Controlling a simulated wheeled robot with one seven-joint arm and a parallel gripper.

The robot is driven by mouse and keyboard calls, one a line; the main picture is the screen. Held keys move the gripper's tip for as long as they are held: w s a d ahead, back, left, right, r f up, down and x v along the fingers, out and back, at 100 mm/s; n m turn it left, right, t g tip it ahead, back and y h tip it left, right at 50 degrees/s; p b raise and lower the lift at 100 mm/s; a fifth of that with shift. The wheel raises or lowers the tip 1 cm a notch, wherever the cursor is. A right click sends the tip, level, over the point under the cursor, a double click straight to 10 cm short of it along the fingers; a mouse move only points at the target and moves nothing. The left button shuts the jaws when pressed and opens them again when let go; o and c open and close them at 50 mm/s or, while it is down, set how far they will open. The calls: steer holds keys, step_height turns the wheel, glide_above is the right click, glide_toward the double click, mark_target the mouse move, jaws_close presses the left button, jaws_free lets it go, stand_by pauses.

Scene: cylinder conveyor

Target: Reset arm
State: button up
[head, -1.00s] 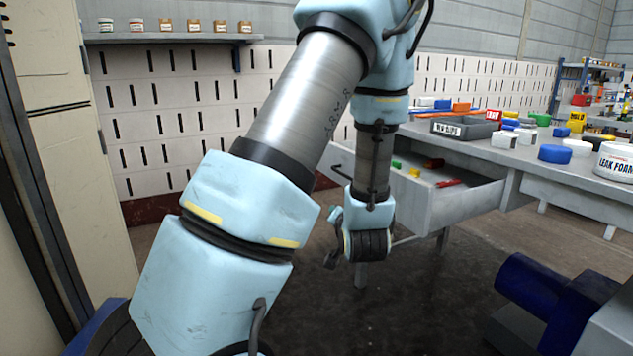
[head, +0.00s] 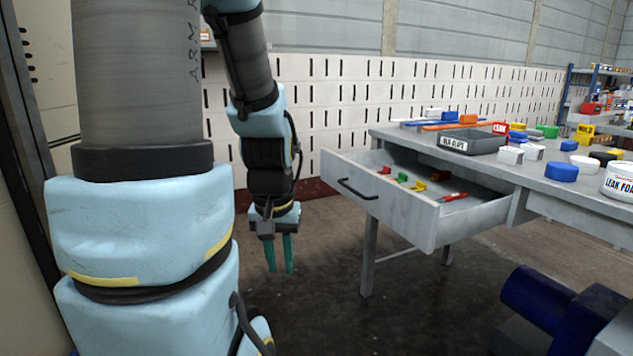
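My gripper (head: 279,255) hangs pointing down at the end of my arm, left of the open drawer and above the dark floor. Its two green fingers are narrow and close together, with a thin gap seeming to show between them. Nothing shows between or below them. My arm's large light-blue and grey links fill the left side of the head view.
A drawer (head: 428,222) stands pulled out from the grey workbench (head: 546,185), with several small coloured items inside. A grey bin (head: 467,143), blue caps and a white tub (head: 619,183) stand on top. A blue machine part (head: 541,297) is at lower right. Floor (head: 330,310) is clear below my gripper.

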step_height(320, 180, up, 26)
steer(key=p, duration=2.4)
